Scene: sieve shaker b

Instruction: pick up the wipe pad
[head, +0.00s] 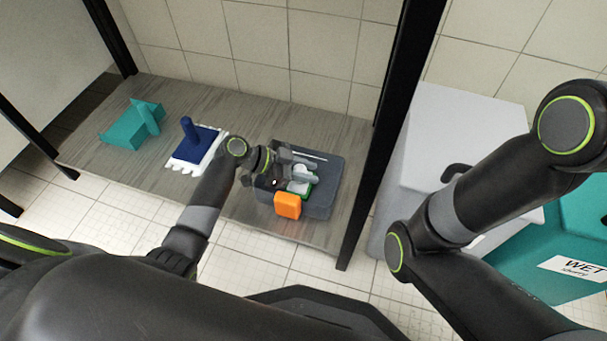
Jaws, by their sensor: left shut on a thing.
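A small pad (299,186) with a white face, a green edge and a grey grip, which I take for the wipe pad, is at the dark grey tray (322,203) on the shelf. My left gripper (296,175) is over the tray, its fingers shut at the pad's grip. The fingers partly cover the pad, and I cannot tell whether it is clear of the tray floor. My right arm crosses the right side; its gripper is not in view.
An orange block (287,205) is at the tray's front. A blue brush (200,143) with white bristles and a teal piece (131,122) lie left on the shelf (85,150). A black post (380,130) separates the shelf from a white cabinet (440,120) and teal bin (570,255).

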